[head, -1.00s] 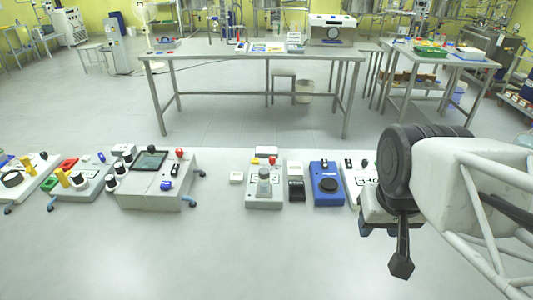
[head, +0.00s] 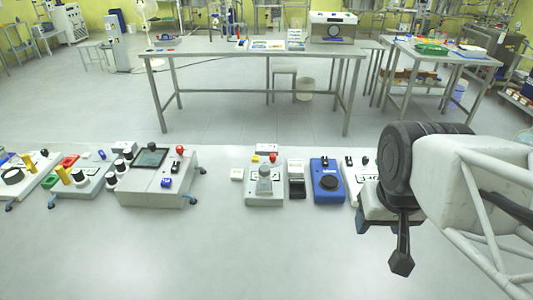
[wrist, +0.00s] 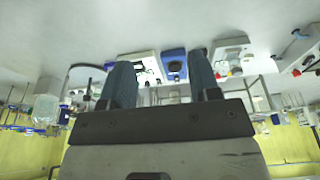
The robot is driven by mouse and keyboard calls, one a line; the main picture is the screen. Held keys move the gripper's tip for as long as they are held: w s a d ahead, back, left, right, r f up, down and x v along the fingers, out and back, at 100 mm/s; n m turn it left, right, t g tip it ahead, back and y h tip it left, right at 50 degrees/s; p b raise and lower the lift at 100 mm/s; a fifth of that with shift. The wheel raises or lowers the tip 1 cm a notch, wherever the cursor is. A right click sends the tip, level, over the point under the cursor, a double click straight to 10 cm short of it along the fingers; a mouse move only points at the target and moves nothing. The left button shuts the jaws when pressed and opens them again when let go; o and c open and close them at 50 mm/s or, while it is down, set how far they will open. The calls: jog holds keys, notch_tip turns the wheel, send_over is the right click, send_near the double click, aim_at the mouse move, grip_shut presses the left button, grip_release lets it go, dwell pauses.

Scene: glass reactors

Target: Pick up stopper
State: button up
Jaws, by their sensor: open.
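I cannot single out a stopper for certain. In the wrist view, a clear glass vessel (wrist: 45,107) shows at the left, beyond the fingers. My gripper (wrist: 160,82) is open, with two blue-grey fingers wide apart and nothing between them.
A blue box with a black knob (head: 327,182) and a grey console with a screen (head: 155,180) stand in the row. A long metal table (head: 250,53) and a side table (head: 445,55) stand behind.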

jog(key=shift+o, duration=0.8)
jog(key=shift+w, duration=0.1)
jog(key=w+a+m+g, duration=0.1)
jog(key=w+a+m, duration=0.3)
jog(key=w, duration=0.4)
jog(key=w+a+m, duration=0.4)
jog(key=w, duration=0.5)
jog(key=w+a+f+m, duration=0.2)
jog(key=w+a+m, duration=0.1)
jog(key=w+a, duration=0.1)
jog(key=w+a+f+m+g, duration=0.1)
jog(key=w+a+f+m, duration=0.1)
jog(key=w, duration=0.4)
jog(key=w+a+f+m, duration=0.2)
jog(key=w+a+m, duration=0.2)
jog(key=a, duration=0.3)
jog(key=shift+w+f+m+g, duration=0.3)
jog(key=shift+w+f, duration=0.05)
jog(key=shift+w, duration=0.2)
jog(key=shift+w+a+f, duration=0.15)
jog(key=shift+a, duration=0.1)
jog(key=shift+f, duration=0.1)
